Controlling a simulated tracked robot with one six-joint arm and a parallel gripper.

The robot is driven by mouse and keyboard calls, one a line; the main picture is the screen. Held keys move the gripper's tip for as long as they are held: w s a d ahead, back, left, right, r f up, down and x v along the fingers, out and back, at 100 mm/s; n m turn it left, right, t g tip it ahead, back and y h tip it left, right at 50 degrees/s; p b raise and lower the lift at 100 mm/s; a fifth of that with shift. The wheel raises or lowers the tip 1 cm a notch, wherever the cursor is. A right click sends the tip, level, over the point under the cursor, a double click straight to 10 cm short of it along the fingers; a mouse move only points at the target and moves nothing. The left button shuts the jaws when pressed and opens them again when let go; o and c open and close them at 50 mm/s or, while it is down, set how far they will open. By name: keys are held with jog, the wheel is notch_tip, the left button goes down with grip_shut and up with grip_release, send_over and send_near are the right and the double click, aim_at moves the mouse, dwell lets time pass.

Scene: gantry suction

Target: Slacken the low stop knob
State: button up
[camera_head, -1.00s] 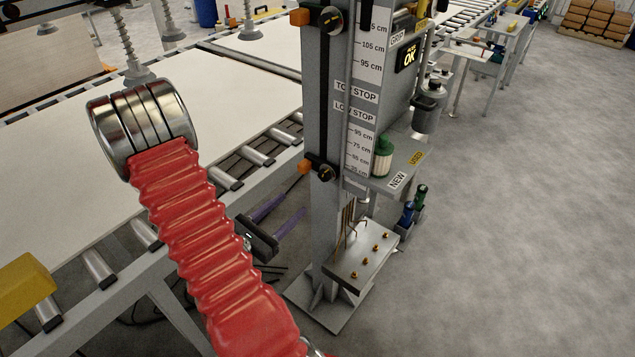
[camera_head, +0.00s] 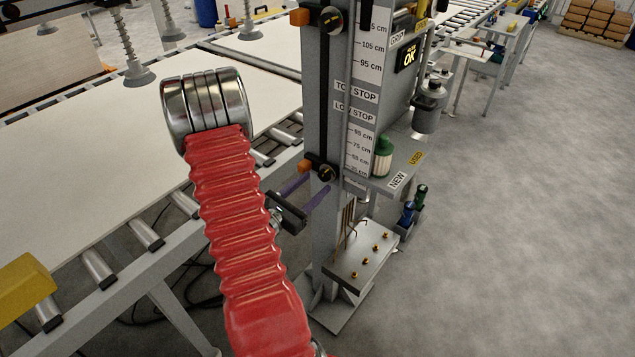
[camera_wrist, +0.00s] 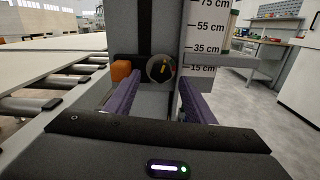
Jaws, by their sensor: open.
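The low stop knob (camera_head: 326,173) is a round black knob with a yellow mark, low on the grey column, with an orange block (camera_head: 304,167) at its left. In the wrist view the knob (camera_wrist: 160,68) sits ahead, between and beyond my purple fingers, with the orange block (camera_wrist: 121,70) beside it. My gripper (camera_head: 318,187) is open and empty, its fingers pointing at the column near the knob. In the wrist view the gripper (camera_wrist: 152,88) shows both fingers apart. I cannot tell the exact gap to the knob. The top stop knob (camera_head: 331,19) is higher on the column.
A scale with centimetre marks (camera_head: 360,150) runs down the column. A plate with brass pegs and hooked rods (camera_head: 358,262) stands at its foot. A shelf (camera_head: 400,178) with a green-capped part juts right. A roller conveyor (camera_head: 147,235) lies left; floor is clear right.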

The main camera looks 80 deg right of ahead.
aim_at(325, 175)
jog(key=shift+x, duration=1.5)
jog(key=shift+c, duration=0.4)
jog(key=c, duration=0.9)
jog(key=shift+a, duration=0.2)
jog(key=shift+c, duration=0.4)
jog(key=shift+d, duration=0.1)
